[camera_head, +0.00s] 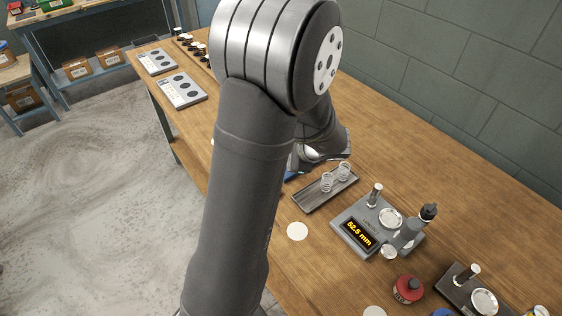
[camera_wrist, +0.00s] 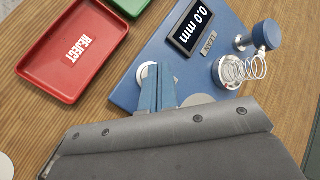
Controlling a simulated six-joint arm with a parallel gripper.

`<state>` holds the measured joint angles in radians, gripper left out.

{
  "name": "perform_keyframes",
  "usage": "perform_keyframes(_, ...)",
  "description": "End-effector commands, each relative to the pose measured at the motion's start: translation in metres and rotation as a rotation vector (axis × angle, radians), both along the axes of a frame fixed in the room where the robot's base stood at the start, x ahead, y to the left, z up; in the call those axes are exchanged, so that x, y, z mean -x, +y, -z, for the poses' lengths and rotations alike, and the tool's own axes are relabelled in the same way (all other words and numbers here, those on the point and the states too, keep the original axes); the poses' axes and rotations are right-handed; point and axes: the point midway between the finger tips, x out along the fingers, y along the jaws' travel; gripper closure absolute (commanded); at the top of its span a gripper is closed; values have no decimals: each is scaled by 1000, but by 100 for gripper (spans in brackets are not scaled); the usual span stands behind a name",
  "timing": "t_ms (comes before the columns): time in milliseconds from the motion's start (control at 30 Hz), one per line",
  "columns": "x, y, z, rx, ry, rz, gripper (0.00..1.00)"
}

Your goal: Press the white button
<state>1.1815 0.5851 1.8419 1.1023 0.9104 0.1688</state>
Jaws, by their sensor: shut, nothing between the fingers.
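A blue length gauge (camera_wrist: 133,92) lies below my gripper in the wrist view. Its dark display (camera_wrist: 198,26) reads 0.0 mm. The white button (camera_wrist: 146,74) is a round cap near the gauge's left side, partly hidden by my fingers. My gripper (camera_wrist: 158,68) is shut and empty, its fingertips over the button; I cannot tell whether they touch it. A coil spring (camera_wrist: 243,69) stands on the gauge's round white seat, beside a blue knob (camera_wrist: 266,34). In the head view my arm hides the gripper and most of this gauge.
A red REJECT tray (camera_wrist: 42,73) lies left of the gauge, and a green tray (camera_wrist: 128,4) is at the top edge. In the head view, a grey tray (camera_head: 303,202) holds springs. A grey gauge (camera_head: 347,223) reads 52.5 mm. A red container (camera_head: 407,289) stands in front.

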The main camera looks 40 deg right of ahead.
Motion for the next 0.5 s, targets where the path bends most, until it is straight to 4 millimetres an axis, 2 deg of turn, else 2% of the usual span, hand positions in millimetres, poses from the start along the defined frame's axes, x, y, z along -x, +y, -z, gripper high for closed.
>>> perform_keyframes(133, 0, 0, -7, 1, -1, 0, 100)
perform_keyframes(500, 0, 0, -11, 1, -2, 0, 100)
